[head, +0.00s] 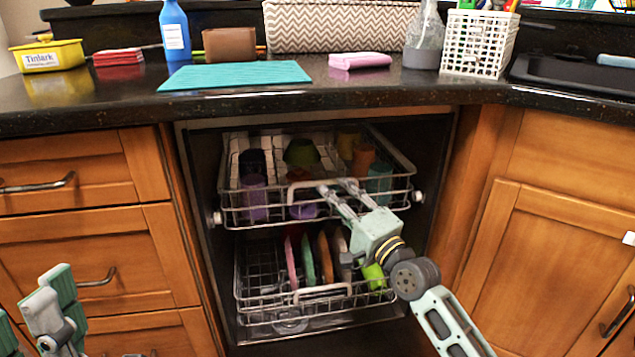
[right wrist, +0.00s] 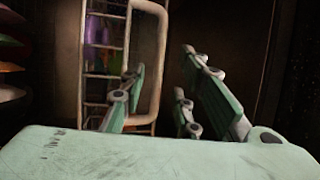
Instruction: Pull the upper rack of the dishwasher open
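The upper rack (head: 237,190) of the dishwasher is a silver wire basket with several coloured cups in it. It sits in the dark opening under the counter. Its pale handle (head: 300,186) is at the middle of the front side, and the handle's loop shows in the right wrist view (right wrist: 152,62). My right gripper (head: 338,189) is at the right part of this handle with its fingers apart. In the right wrist view, the handle's upright end lies between the fingers (right wrist: 160,88); contact cannot be told. My left gripper (head: 52,300) is at the lower left, away from the rack.
The lower rack (head: 243,295) below holds several plates and a green cup (head: 374,277). Wooden drawers (head: 85,235) stand left, a cabinet door (head: 545,260) right. The dark counter (head: 420,95) overhangs the opening and carries several items.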

